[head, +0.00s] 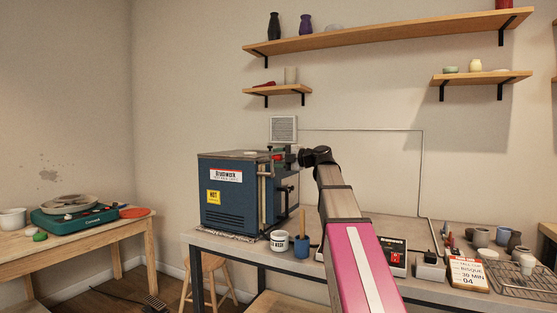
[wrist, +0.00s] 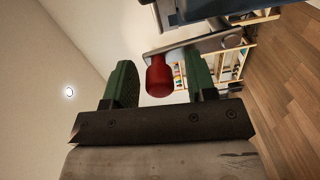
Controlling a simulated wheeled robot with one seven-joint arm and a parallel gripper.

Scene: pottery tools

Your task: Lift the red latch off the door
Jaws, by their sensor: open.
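The red latch shows in the wrist view as a red knob (wrist: 158,78) on a grey metal bar (wrist: 192,46). My gripper (wrist: 162,70) is open, with one green finger on each side of the knob. A gap shows between the knob and each finger; I cannot tell how deep the knob sits between them. In the head view a blue kiln (head: 228,190) stands on the workbench, and my gripper (head: 282,154) is at the upper right of it, by its door side. My arm and gripper hide part of the door there.
A white mug (head: 279,241) and a blue cup (head: 301,247) with a stick stand in front of the kiln. A control box (head: 393,258), a sign card (head: 467,274) and a wire rack (head: 520,282) are to the right. Wall shelves (head: 390,32) hang above.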

